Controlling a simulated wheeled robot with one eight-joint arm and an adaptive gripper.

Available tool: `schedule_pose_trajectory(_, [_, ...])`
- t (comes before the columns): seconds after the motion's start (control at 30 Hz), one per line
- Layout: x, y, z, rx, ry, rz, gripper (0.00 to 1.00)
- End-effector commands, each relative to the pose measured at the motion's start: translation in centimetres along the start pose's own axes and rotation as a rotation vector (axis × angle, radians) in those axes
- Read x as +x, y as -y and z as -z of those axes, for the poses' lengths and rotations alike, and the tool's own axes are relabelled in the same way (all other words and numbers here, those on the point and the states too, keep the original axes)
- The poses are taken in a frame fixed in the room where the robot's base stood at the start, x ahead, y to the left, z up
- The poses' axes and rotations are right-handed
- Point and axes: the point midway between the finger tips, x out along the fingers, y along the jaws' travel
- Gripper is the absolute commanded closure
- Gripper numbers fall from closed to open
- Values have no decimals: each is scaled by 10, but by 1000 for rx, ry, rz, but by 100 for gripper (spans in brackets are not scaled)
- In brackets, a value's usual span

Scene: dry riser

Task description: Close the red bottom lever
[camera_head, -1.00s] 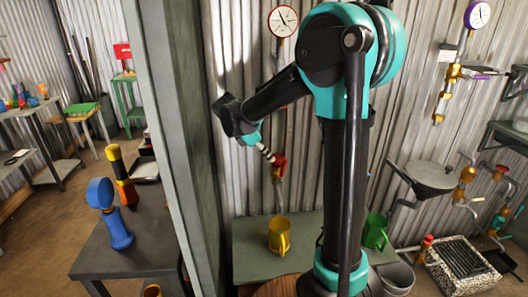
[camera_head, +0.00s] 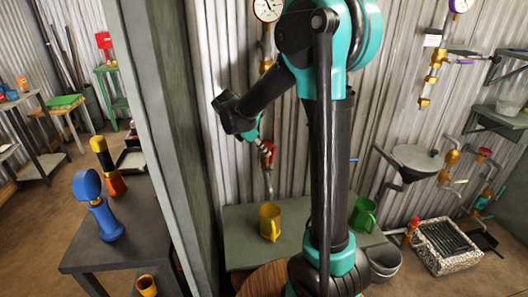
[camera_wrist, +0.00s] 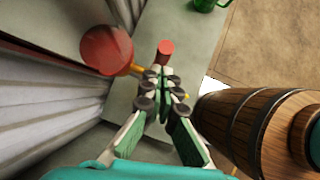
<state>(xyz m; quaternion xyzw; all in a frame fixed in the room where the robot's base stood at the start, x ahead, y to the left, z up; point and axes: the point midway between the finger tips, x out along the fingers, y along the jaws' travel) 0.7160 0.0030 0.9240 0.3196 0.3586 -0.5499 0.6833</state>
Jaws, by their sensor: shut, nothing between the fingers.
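A red valve part (camera_head: 267,154) sits low on the pipe on the corrugated wall, partly hidden by my gripper (camera_head: 259,144). In the wrist view a large red round part (camera_wrist: 106,49) lies left of and beyond the fingertips. A smaller red cylindrical part (camera_wrist: 166,49) lies just ahead of them, with a yellowish piece (camera_wrist: 138,69) between the two. My gripper (camera_wrist: 164,78) is shut and empty, its green-padded fingers close to these parts. I cannot tell whether it touches them, and the lever's exact angle is unclear.
A green-grey table (camera_head: 237,226) below carries a yellow mug (camera_head: 269,222) and a green mug (camera_head: 364,214). A wooden barrel (camera_wrist: 255,125) is close on the right in the wrist view. A pressure gauge (camera_head: 267,9) hangs above; a grey post (camera_head: 165,110) stands left.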

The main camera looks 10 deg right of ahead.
Motion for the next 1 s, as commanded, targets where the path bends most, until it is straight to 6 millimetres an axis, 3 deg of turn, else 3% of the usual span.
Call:
schedule_pose_trajectory(0.57, [7,4,-16,27,-153,-20,100])
schedule_pose_trajectory(1.0, [34,11,-44,87,-542,-75,100])
